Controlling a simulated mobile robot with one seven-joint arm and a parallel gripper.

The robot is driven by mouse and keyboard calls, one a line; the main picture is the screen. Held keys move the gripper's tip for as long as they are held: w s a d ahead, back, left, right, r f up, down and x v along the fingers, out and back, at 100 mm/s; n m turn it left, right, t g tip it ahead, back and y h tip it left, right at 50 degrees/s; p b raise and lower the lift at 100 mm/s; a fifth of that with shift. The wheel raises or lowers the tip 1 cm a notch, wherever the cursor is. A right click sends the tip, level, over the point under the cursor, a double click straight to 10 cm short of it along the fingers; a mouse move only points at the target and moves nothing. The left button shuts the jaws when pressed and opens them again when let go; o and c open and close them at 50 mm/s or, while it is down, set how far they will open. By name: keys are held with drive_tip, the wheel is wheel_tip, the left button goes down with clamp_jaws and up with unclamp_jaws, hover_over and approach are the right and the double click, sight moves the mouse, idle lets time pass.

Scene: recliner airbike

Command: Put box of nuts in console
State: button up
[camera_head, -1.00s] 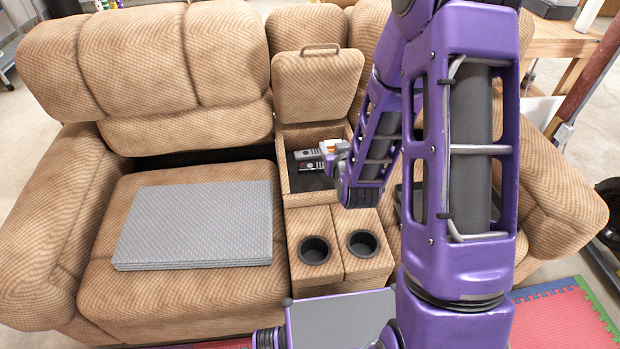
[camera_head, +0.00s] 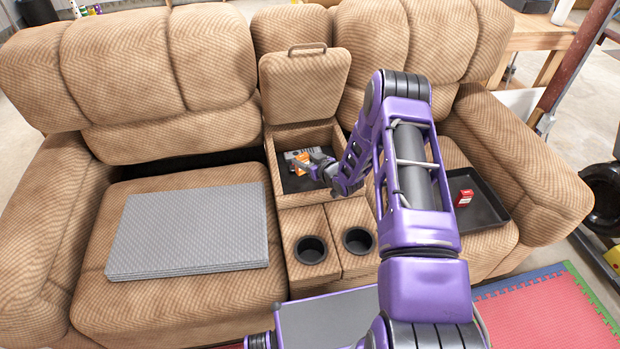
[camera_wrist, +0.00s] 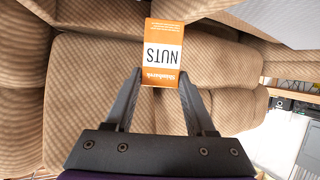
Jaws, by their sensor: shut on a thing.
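The box of nuts (camera_wrist: 163,52) is orange and white, with the word NUTS upside down in the wrist view. My gripper (camera_wrist: 161,80) is shut on its near end, one finger on each side. In the head view, the orange of the box (camera_head: 301,168) shows at the tip of my gripper (camera_head: 318,172). The box is at the opening of the console (camera_head: 272,180), and I cannot tell its height above the floor of the compartment. The console lid (camera_head: 303,88) stands open behind. My arm hides the right part of the compartment.
A grey item lies inside the console, partly hidden by my gripper. Two cup holders (camera_head: 310,250) are in front. A black tray (camera_head: 485,212) with a red box (camera_head: 464,198) lies on the right seat. A grey stack of sheets (camera_head: 188,232) covers much of the left seat.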

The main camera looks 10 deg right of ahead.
wheel_tip(320, 180, down, 10)
drive_tip(key=b, duration=0.1)
drive_tip(key=shift+b, duration=0.3)
drive_tip(key=shift+f, duration=0.5)
drive_tip(key=o, duration=1.3)
drive_tip(key=shift+o, duration=0.2)
drive_tip(key=r+p+v, duration=0.1)
drive_tip(key=p+v, duration=0.1)
drive_tip(key=v, duration=1)
